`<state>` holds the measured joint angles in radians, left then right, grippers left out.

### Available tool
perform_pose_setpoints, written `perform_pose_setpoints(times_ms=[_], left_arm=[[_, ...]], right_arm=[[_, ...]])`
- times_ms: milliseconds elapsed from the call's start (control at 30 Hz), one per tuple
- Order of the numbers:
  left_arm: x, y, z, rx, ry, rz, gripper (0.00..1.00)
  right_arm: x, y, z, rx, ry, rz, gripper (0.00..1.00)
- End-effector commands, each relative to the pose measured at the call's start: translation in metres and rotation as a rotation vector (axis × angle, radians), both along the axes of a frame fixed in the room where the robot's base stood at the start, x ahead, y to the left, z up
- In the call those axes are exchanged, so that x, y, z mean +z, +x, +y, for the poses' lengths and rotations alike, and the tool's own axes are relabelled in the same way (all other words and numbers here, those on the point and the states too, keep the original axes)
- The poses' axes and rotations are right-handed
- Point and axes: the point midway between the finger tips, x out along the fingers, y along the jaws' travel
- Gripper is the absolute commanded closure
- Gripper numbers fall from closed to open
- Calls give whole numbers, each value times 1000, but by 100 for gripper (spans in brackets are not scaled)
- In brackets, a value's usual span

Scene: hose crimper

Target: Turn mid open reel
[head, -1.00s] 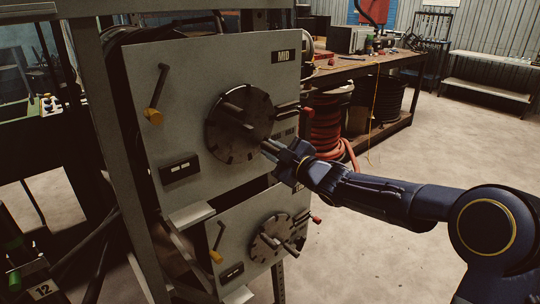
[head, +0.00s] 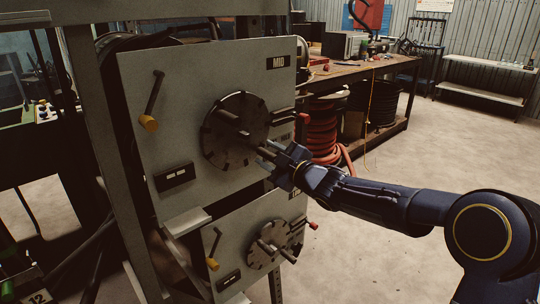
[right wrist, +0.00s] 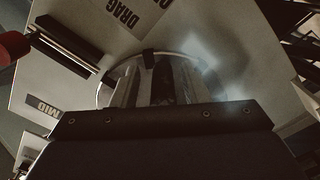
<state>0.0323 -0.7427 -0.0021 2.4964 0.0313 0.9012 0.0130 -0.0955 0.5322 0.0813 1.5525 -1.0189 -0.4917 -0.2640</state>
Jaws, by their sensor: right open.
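The grey panel marked MID (head: 185,105) stands upright in a metal frame. A round dark notched disc (head: 222,153) with a bar-like handle (head: 232,123) sits at its middle. My left gripper is out of view.
A similar lower panel (head: 232,245) with a smaller disc (head: 264,244), a yellow-knobbed crank and a red-knobbed lever sits below. A workbench (head: 352,68) with red hose coils (head: 318,125) beneath stands behind. The floor at right is clear.

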Motion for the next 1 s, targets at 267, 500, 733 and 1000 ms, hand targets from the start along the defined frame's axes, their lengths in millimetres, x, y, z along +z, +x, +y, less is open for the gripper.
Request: perform_pose_setpoints(times_ms=[267, 500, 733, 1000], left_arm=[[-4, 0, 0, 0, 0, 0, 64], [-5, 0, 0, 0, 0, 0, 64], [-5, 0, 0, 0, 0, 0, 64], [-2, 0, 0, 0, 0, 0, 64]], right_arm=[[0, -28, -21, -4, -1, -2, 59], [1, -56, -42, -3, -1, -2, 59], [0, -63, -47, -1, 0, -2, 59], [5, -65, -53, -28, 5, 16, 59]])
